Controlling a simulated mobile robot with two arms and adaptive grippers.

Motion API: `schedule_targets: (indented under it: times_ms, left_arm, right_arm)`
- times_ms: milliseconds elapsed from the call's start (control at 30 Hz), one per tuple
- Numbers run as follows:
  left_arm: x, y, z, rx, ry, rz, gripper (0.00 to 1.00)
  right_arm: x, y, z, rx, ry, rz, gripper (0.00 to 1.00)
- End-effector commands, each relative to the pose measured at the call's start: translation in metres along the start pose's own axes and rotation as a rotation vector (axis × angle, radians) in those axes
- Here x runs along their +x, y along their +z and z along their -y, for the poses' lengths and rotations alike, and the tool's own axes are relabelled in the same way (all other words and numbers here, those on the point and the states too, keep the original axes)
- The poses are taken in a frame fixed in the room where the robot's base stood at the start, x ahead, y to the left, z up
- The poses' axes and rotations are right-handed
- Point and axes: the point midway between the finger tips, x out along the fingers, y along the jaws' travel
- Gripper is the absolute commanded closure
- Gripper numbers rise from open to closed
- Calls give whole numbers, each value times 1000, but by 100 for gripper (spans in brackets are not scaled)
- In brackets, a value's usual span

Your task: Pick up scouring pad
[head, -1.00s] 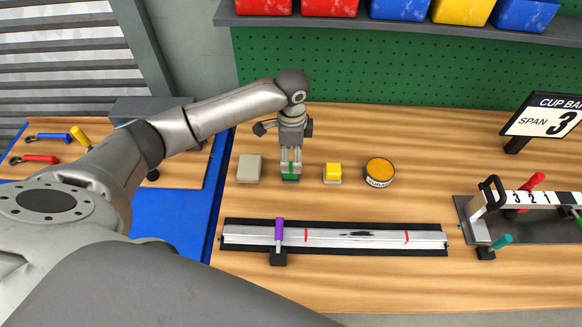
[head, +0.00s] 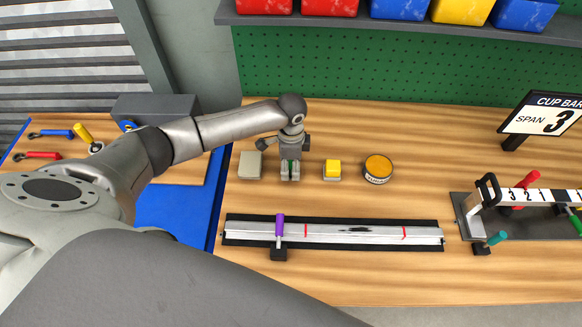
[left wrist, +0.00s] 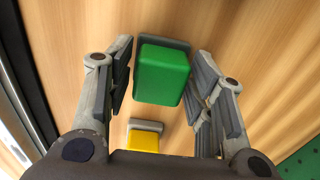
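The scouring pad, a green block (left wrist: 162,74) on a grey base, lies on the wooden bench and shows between my fingers in the left wrist view. My left gripper (left wrist: 161,80) is open, with one finger on each side of the green block and a visible gap to each. In the head view my left gripper (head: 290,177) points down at the bench, and its fingers hide nearly all of the pad. My right gripper is not in view.
A beige block (head: 250,165) stands just left of the gripper. To its right are a yellow block (head: 333,167) on a grey base and a round orange-topped tin (head: 378,168). A long metal strip fixture (head: 340,235) lies in front.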

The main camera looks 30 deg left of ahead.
Motion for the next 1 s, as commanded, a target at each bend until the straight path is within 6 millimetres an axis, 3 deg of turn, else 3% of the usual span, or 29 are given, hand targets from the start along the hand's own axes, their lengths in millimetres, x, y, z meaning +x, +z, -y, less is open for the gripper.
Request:
schedule_targets:
  times_ms: [33, 233, 667, 833, 1000]
  left_arm:
    - [0, 0, 0, 0, 0, 0, 62]
    - [0, 0, 0, 0, 0, 0, 88]
    - [-10, -1, 1, 0, -2, -2, 88]
    - [-34, -1, 0, 1, -3, -3, 88]
    - [-56, -6, -21, 4, -3, -4, 88]
  right_arm:
    - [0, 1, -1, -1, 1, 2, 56]
    - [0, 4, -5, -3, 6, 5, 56]
    - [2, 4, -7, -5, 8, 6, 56]
    - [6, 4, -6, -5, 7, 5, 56]
    - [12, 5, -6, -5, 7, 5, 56]
